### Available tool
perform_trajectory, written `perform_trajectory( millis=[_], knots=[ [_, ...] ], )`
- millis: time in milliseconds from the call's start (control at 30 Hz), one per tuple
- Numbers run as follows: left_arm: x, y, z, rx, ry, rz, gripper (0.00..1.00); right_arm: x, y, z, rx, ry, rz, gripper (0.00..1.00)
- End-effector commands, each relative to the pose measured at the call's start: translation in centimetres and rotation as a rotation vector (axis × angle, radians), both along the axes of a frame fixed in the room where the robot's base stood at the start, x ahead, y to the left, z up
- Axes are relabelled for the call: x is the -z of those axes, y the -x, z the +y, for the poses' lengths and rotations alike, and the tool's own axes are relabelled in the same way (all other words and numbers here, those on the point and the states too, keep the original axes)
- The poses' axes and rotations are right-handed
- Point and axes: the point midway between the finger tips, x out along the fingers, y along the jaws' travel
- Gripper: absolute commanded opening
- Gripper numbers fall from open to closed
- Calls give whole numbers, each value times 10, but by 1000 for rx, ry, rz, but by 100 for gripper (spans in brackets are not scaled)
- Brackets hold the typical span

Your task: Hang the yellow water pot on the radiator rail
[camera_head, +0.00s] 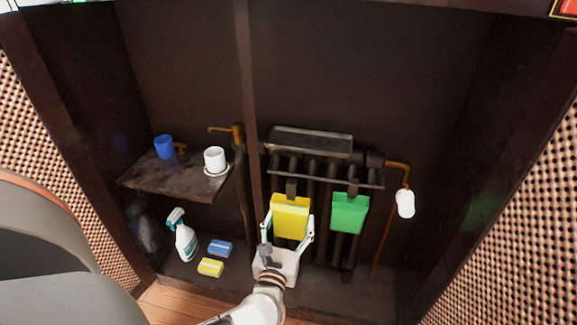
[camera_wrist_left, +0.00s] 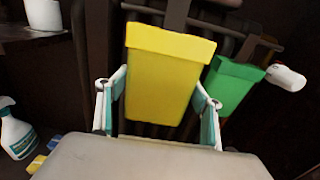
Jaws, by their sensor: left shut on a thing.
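The yellow water pot (camera_head: 290,217) is upright in front of the radiator (camera_head: 314,170), with its dark hook piece at the level of the rail (camera_head: 335,178). I cannot tell whether the hook rests on the rail. My left gripper (camera_head: 289,232) is shut on the pot, with one finger on each side of it. In the left wrist view the yellow pot (camera_wrist_left: 168,75) fills the middle between the fingers (camera_wrist_left: 160,105). The right gripper is not in view.
A green pot (camera_head: 350,212) hangs on the rail just right of the yellow one. A white object (camera_head: 405,203) is by the copper pipe at right. A shelf (camera_head: 180,184) with a blue cup (camera_head: 163,147) and white cup (camera_head: 215,157) is at left. A spray bottle (camera_head: 184,240) and sponges (camera_head: 210,267) stand below.

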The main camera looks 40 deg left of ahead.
Motion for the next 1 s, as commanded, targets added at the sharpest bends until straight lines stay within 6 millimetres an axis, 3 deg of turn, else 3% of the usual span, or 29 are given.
perform_trajectory(
  millis=[900, 1000],
  knots=[
    [-1, -57, 35, -1, -1, 0, 52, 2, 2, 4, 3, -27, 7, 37],
    [12, -54, 34, 0, -2, 7, 52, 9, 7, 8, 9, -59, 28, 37]
  ],
)
